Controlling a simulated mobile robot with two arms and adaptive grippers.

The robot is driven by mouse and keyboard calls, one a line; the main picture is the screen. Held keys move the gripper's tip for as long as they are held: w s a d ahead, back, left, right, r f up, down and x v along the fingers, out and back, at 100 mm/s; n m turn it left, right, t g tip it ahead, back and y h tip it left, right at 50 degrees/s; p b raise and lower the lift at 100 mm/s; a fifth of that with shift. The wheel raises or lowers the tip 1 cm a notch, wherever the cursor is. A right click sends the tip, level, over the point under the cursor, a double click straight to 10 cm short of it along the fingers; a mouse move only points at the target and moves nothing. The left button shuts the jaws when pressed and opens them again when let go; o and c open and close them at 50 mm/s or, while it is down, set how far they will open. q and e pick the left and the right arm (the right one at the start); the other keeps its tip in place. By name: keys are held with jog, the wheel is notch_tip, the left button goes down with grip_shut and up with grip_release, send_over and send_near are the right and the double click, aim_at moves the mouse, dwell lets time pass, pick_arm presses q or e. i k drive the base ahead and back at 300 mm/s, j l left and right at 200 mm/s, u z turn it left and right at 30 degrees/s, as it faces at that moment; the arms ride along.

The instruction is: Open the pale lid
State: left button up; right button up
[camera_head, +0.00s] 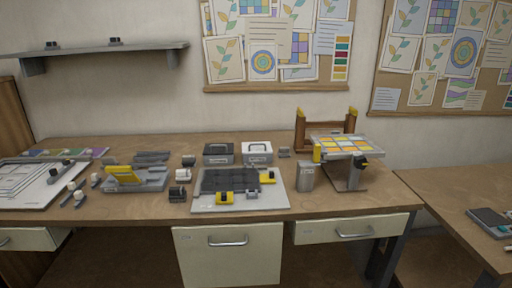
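A box with a pale, nearly white lid (257,147) stands towards the back of the long wooden table, right of the middle of the picture. The lid has a dark handle on top and looks shut on its grey box (258,159). A similar box with a dark lid (217,148) stands directly to its left. Neither of my grippers shows in the head view.
In front of the boxes lies a grey board (282,196) with dark tiles and yellow clamps. To the right are a grey canister (306,177) and a raised stand with a coloured panel (345,144). A yellow-topped tool (124,174) sits left. A shelf (95,49) hangs on the wall.

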aim_at(259, 147)
jog(key=i+j, duration=0.3)
jog(key=j, duration=0.15)
jog(key=i+j, duration=0.35)
jog(key=j+z, duration=0.05)
